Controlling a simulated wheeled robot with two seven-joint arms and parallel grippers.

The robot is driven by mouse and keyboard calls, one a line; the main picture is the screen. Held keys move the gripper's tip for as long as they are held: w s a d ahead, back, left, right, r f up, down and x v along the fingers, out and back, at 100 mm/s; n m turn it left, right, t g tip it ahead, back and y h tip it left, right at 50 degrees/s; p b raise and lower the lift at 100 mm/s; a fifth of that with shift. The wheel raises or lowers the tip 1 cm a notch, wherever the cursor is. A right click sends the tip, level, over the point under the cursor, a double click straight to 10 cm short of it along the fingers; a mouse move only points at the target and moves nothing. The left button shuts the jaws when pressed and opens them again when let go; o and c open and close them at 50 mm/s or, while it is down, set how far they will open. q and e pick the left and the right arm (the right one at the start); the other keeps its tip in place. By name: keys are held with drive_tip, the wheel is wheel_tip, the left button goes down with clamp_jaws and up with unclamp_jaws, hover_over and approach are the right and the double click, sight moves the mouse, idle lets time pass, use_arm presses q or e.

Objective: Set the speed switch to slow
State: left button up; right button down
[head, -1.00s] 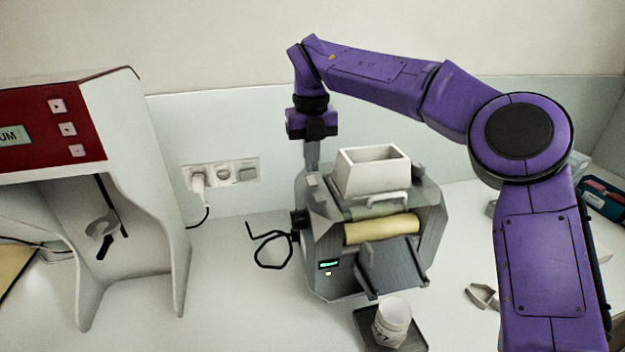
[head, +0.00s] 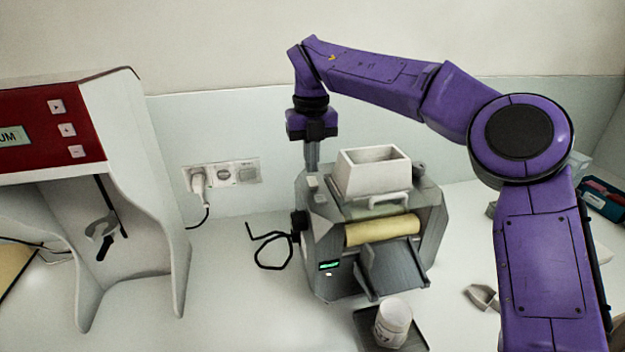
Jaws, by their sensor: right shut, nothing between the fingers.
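The grey cream mill (head: 325,230) stands on the white bench, with a white hopper (head: 372,175) on top and a pale yellow roller (head: 383,230) in front. Small light-coloured controls (head: 313,183) sit on its top left edge; I cannot read a slow mark on them. A small green display (head: 329,265) with a pale light below it is on the front left. My right gripper (head: 312,165) points straight down, shut and empty, its tips just above or behind these controls. I cannot tell whether they touch. My left gripper is not in view.
A white jar (head: 393,318) stands on a dark tray (head: 412,340) in front of the mill. A red and white machine (head: 130,130) stands at the left. A wall socket with a plug (head: 198,182) is behind. A black cable (head: 268,250) lies left of the mill.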

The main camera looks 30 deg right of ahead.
sight(312, 177)
drive_tip(key=shift+f+b, duration=0.8)
drive_tip(key=shift+f, duration=0.2)
idle(0.8)
drive_tip(key=shift+r, duration=0.1)
wheel_tip(312, 177, up, 7)
drive_tip(key=p, duration=0.7)
idle(0.3)
